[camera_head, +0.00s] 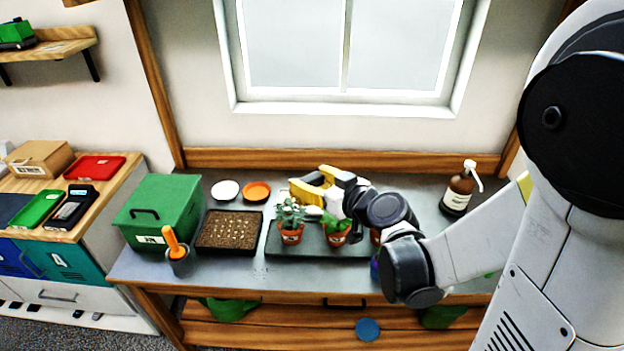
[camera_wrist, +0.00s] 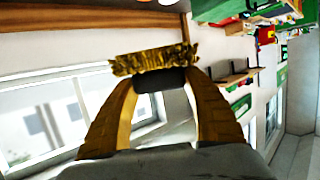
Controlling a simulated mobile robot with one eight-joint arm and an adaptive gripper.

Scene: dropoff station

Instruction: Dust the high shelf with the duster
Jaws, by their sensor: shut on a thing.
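My gripper (camera_head: 312,184) is above the back of the potting bench, in front of the window. In the wrist view its two yellow fingers (camera_wrist: 160,85) are shut on the dark handle of the duster (camera_wrist: 153,64). The duster's golden, fringed head sticks out past the fingertips. In the head view I cannot clearly tell the duster from the fingers. A wooden wall shelf (camera_head: 62,43) on dark brackets is at the upper left, far from my gripper, with a green object (camera_head: 17,33) on it. Its left end is cut off.
The bench (camera_head: 345,278) holds a green box (camera_head: 162,212), a seed tray (camera_head: 230,232), potted plants (camera_head: 290,222) and a pump bottle (camera_head: 459,190). A side counter (camera_head: 100,178) with trays and a cardboard box stands left. The window (camera_head: 345,50) is behind.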

